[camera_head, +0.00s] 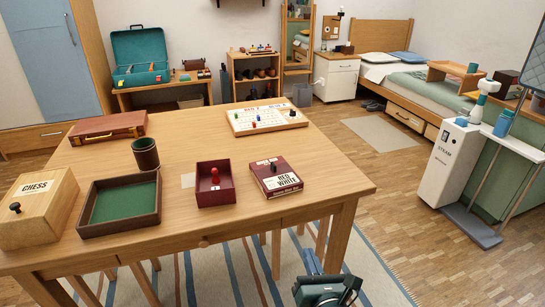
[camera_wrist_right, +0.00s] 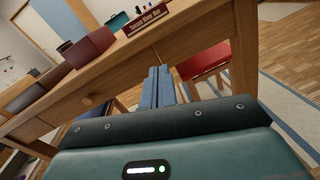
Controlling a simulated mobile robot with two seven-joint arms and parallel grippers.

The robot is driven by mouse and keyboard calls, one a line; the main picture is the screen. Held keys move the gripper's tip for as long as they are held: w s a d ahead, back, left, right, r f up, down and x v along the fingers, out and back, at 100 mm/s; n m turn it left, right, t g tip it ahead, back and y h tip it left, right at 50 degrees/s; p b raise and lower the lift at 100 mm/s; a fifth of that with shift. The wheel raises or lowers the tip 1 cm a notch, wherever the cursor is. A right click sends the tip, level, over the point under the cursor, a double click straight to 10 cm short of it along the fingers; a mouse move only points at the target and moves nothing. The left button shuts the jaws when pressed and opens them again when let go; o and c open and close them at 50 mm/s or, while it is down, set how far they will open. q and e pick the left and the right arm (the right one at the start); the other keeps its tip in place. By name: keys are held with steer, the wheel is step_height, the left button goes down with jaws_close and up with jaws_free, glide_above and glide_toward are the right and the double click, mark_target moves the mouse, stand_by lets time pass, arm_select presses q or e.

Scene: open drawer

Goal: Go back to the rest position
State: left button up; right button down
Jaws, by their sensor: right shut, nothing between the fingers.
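My right gripper (camera_head: 311,262) is low in front of the wooden table (camera_head: 330,170), near the bottom edge of the head view. Its two fingers are together and empty, and they also show in the wrist view (camera_wrist_right: 158,88). They point towards the table front without visibly holding anything. The table drawer's round knob (camera_head: 203,242) is to the left of the gripper, apart from it; it also shows in the wrist view (camera_wrist_right: 88,101). The drawer front looks flush with the table. My left gripper is not in view.
On the table are a chess box (camera_head: 36,207), a green-lined tray (camera_head: 120,229), a dark cup (camera_head: 145,153), an open red box (camera_head: 214,192) with a red pawn, a lidded box (camera_head: 277,177) and a game board (camera_head: 266,127).

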steer(key=s+d+f+m+g+h, duration=0.2)
steer(key=s+d+m+g+h, duration=0.7)
steer(key=m, duration=1.3)
steer(key=s+d+m+g+y, duration=0.2)
steer(key=s+m+g+y, duration=0.4)
steer(key=s+m, duration=0.75)
arm_select(q)
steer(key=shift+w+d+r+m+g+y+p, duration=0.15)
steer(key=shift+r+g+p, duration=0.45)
steer(key=shift+p, duration=2.4)
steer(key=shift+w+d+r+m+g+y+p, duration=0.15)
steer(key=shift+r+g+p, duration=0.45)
steer(key=shift+p, duration=2.45)
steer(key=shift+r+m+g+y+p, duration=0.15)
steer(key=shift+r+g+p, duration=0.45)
steer(key=shift+p, duration=2.4)
arm_select(e)
steer(key=w+a+r+n+t+y, duration=0.3)
steer(key=a+r+t, duration=0.4)
steer(key=r, duration=0.3)
steer(key=shift+w+r+t+y, duration=0.2)
steer(key=shift+w+t+y, duration=0.1)
steer(key=shift+w+t, duration=0.15)
